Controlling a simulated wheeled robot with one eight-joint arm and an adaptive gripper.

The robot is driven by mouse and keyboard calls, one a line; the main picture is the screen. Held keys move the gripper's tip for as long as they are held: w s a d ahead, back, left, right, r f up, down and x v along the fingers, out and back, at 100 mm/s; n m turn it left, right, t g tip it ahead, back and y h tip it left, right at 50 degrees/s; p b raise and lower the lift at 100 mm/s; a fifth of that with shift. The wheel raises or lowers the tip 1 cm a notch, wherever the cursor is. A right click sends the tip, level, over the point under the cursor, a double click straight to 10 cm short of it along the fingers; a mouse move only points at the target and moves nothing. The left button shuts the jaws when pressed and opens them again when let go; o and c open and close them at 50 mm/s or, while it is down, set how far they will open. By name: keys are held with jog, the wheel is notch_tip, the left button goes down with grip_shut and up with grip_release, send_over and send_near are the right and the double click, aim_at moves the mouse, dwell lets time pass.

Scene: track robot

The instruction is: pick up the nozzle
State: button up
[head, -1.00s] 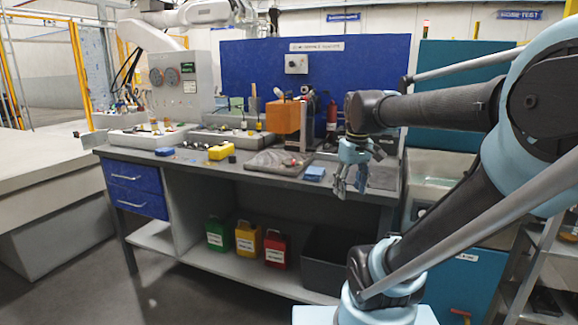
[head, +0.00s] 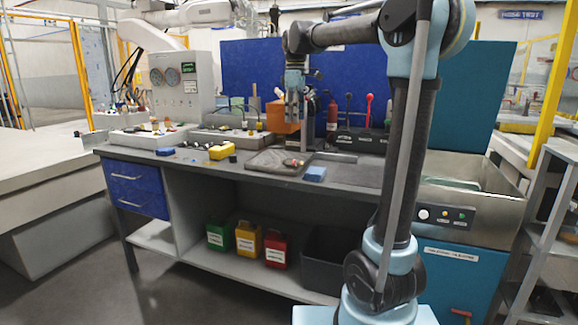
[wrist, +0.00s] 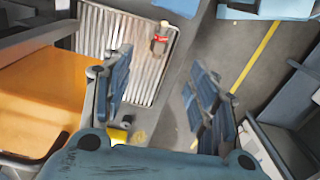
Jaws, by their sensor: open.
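A small red-and-pale piece (head: 294,163), which looks like the nozzle, lies on the dark tray (head: 262,162) on the workbench. In the wrist view the piece (wrist: 160,42) lies near the corner of the ribbed tray (wrist: 100,40), at the top of the picture. My gripper (head: 294,120) hangs above the bench, near the orange block and above the tray. In the wrist view its two fingers are spread wide and empty, and the gap (wrist: 160,85) lies below the piece in the picture. Nothing is between the fingers.
An orange block (head: 282,117) stands close beside my gripper, filling the left of the wrist view (wrist: 45,100). A blue block (head: 315,174) lies right of the tray. A yellow box (head: 222,151) sits to the left. A red bottle (head: 332,115) stands behind.

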send_over(292, 163)
jog(key=w, duration=0.2)
jog(key=f, duration=0.7)
jog(key=d+f, duration=0.1)
jog(key=f, duration=0.3)
jog(key=shift+s, duration=0.25)
jog(key=shift+f, duration=3.15)
jog(key=shift+s, duration=0.1)
jog(key=c, duration=1.2)
